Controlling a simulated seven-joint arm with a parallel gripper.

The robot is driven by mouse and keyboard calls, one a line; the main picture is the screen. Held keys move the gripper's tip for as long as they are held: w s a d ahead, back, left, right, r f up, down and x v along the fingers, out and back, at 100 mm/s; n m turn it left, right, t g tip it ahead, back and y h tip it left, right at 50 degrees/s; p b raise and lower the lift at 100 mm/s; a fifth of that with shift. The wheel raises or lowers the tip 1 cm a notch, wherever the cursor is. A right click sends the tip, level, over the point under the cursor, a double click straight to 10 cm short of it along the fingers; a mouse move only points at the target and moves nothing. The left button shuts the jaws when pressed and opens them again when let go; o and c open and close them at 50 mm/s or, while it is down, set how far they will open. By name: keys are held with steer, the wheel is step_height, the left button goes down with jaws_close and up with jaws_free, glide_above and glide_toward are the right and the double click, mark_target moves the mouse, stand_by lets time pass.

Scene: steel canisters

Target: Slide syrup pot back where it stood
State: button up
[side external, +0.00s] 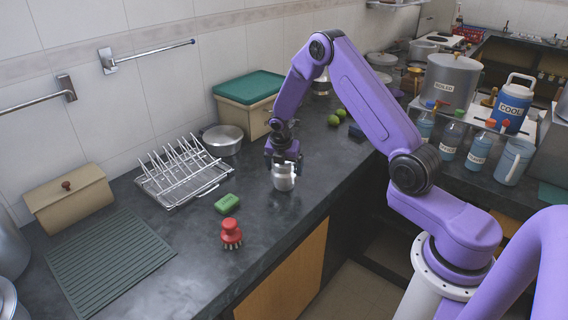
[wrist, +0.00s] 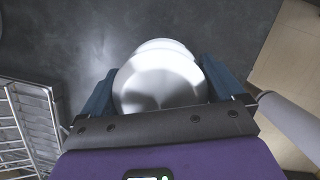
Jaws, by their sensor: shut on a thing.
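A small steel pot (side external: 284,178), which I take for the syrup pot, stands upright at or just above the dark counter (side external: 262,225), near its front edge. I cannot tell whether its base touches the counter. My gripper (side external: 284,163) points down over it and is shut on its sides. In the wrist view the pot's round shiny top (wrist: 160,82) fills the space between the two blue fingers of my gripper (wrist: 157,92). Any label on the pot is not readable.
A wire dish rack (side external: 183,172) is left of the pot, with a green sponge (side external: 228,203) and a red brush (side external: 231,235) in front. A steel saucepan (side external: 222,140) and a green-lidded box (side external: 248,102) stand behind. Limes (side external: 337,118) lie further right. Counter around the pot is clear.

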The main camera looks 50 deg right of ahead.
mark_target(286, 191)
steer(key=shift+s+a, duration=1.2)
steer(key=o, duration=0.8)
steer(key=shift+c, duration=0.2)
steer(key=shift+r, duration=0.1)
steer(key=v, duration=1.7)
steer(key=shift+r, duration=0.2)
